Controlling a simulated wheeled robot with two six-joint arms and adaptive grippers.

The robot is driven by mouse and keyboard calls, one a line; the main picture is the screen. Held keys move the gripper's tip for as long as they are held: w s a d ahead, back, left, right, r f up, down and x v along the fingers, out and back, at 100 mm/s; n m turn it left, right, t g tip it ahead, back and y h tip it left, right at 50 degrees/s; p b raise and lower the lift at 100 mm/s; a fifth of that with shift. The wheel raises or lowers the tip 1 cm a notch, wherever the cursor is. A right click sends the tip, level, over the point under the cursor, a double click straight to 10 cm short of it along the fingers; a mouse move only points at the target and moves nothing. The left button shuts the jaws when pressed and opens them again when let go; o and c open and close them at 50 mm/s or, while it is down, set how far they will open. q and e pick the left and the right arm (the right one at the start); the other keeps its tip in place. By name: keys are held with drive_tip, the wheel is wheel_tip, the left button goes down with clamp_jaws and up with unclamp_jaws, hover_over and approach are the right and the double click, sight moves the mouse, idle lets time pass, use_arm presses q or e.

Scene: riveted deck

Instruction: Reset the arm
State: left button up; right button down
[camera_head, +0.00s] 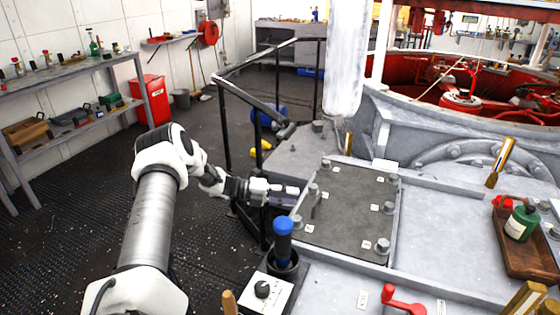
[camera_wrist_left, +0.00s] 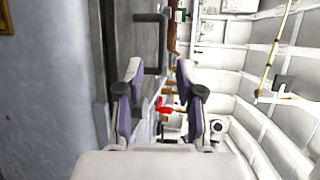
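My left arm comes in from the left in the head view, and my left gripper (camera_head: 287,191) points right, beside the left edge of the dark square plate (camera_head: 345,212) on the grey deck. In the left wrist view the two fingers of this gripper (camera_wrist_left: 161,72) stand apart with nothing held between them. The gripper is open and empty. My right gripper does not show in either view.
A blue-topped handle (camera_head: 283,238) stands just below the gripper. A black rail frame (camera_head: 265,100) rises behind it. A brown tray (camera_head: 525,240) with a green bottle (camera_head: 520,222) lies at right. A red crank (camera_head: 400,302) is at the front. Open floor lies left.

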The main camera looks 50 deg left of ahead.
use_arm(q)
drive_tip(key=v, duration=0.4)
drive_tip(key=shift+r, duration=0.1)
idle(0.3)
